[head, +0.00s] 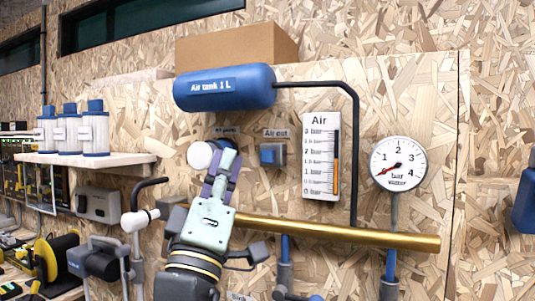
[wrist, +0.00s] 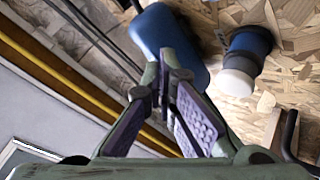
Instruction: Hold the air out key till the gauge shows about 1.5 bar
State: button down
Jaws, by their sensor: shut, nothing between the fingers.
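The air out key (head: 272,154) is a blue block in a grey housing on the wooden wall, under its "Air out" label (head: 275,133). My gripper (head: 222,165) is shut and empty, left of the key and apart from it in the head view. In the wrist view the purple-padded fingers (wrist: 170,75) meet near the middle, close to a blurred blue body (wrist: 170,35); I cannot tell which part this is.
A blue air tank (head: 225,87) is above, with a black pipe (head: 352,110) running down right. A brass pipe (head: 340,233) crosses below the key. A round water gauge (head: 398,163) is at right.

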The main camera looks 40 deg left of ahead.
aim_at(267, 156)
jog(key=w+a, duration=0.2)
jog(key=w, duration=0.6)
jog(key=shift+w, duration=0.3)
jog(key=shift+a, duration=0.1)
dwell(1.3)
jog(key=shift+w, duration=0.35)
jog(key=shift+w+a, duration=0.2)
jog(key=shift+w, duration=0.4)
dwell(1.9)
jog(key=shift+s, duration=0.15)
jog(key=shift+s+d, duration=0.2)
jog(key=shift+s, duration=0.6)
